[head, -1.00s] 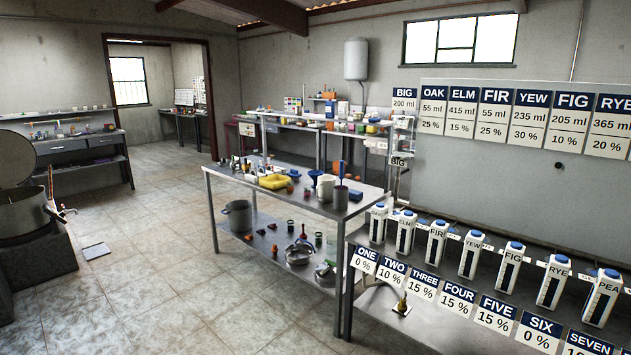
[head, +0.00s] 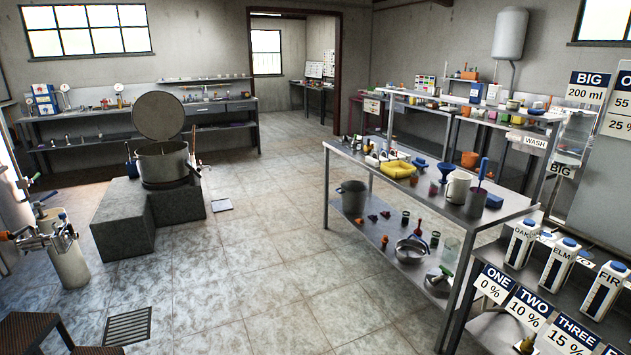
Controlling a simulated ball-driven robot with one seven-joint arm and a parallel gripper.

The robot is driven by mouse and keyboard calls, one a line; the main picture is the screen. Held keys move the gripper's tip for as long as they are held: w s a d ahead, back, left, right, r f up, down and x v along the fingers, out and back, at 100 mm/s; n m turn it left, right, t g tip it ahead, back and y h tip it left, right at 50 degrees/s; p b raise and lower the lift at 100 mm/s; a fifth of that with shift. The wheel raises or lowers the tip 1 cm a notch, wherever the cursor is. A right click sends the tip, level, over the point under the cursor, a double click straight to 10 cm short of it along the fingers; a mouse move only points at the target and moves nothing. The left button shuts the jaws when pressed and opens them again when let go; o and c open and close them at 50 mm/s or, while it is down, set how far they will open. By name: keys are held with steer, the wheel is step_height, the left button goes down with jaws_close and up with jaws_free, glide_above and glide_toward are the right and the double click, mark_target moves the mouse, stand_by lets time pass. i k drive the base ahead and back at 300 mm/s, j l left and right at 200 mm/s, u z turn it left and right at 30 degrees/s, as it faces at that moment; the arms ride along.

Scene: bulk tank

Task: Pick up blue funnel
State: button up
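A blue funnel-shaped thing (head: 446,169) stands on the top of the steel table (head: 350,152) at the right of the head view. A smaller blue thing (head: 420,162) lies farther back on the same table top, too small to make out.
A yellow tray (head: 399,169) and a grey pot (head: 474,202) with a blue-handled tool share the table top. The lower shelf holds a bucket (head: 353,197) and a bowl (head: 410,250). A large vat (head: 163,163) stands on a stone block at left.

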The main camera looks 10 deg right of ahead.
mark_target(444, 173)
steer(key=i+l+u, duration=0.1)
steer(key=i+l, duration=0.75)
steer(key=i, duration=0.2)
steer(key=i+l+u, duration=0.1)
steer(key=i+l, duration=0.8)
steer(key=i, duration=0.15)
